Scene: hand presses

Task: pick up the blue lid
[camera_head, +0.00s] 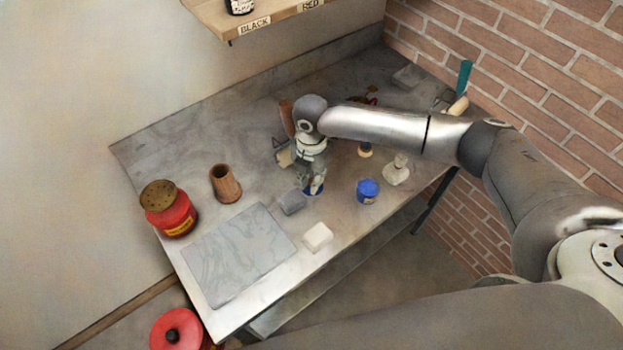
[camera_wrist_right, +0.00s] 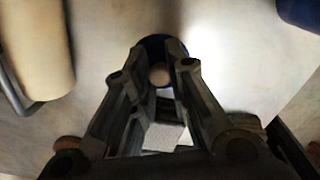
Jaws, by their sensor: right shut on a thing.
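The blue lid (camera_head: 307,191) is mostly hidden under my right gripper (camera_head: 314,184) in the head view. In the wrist view, the dark blue rim of the lid (camera_wrist_right: 151,42) shows around my right gripper's fingertips (camera_wrist_right: 160,68). A pale round knob sits between the fingers, and they are shut on it. The lid is at or very close to the tabletop; I cannot tell if it touches. A blue jar (camera_head: 367,191) stands to the right of the lid, and its edge also shows in the wrist view (camera_wrist_right: 302,12). My left gripper is not in view.
A grey block (camera_head: 292,202) lies close to the lid's left. A white block (camera_head: 318,236), a grey stone slab (camera_head: 238,254), a brown cup (camera_head: 226,184) and a red can (camera_head: 170,210) stand on the worktable (camera_head: 143,157). A pale stone muller (camera_head: 397,171) stands right of the jar.

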